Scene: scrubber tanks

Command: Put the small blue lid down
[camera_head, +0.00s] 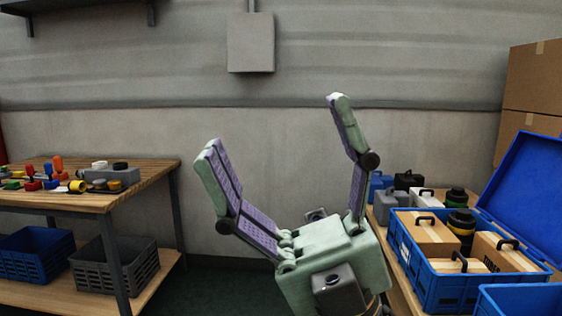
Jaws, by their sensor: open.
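My gripper (274,124) fills the middle of the view. Its two fingers are spread wide and nothing is between them. A blue lid (527,182) stands raised and tilted back at the right, behind a blue crate (451,287). It looks joined to the crate's far right edge, and the picture's edge cuts it off. My gripper is left of the crate and apart from the lid. The crate holds wooden blocks with black handles (424,229) and a dark round container (461,223). No separate small blue lid can be made out.
Another blue crate (520,298) is cut off at lower right. Cases (409,181) and cardboard boxes (536,77) stand behind. A wooden table (120,194) with small coloured parts is at left, with a blue basket (38,254) and grey basket (114,266) below.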

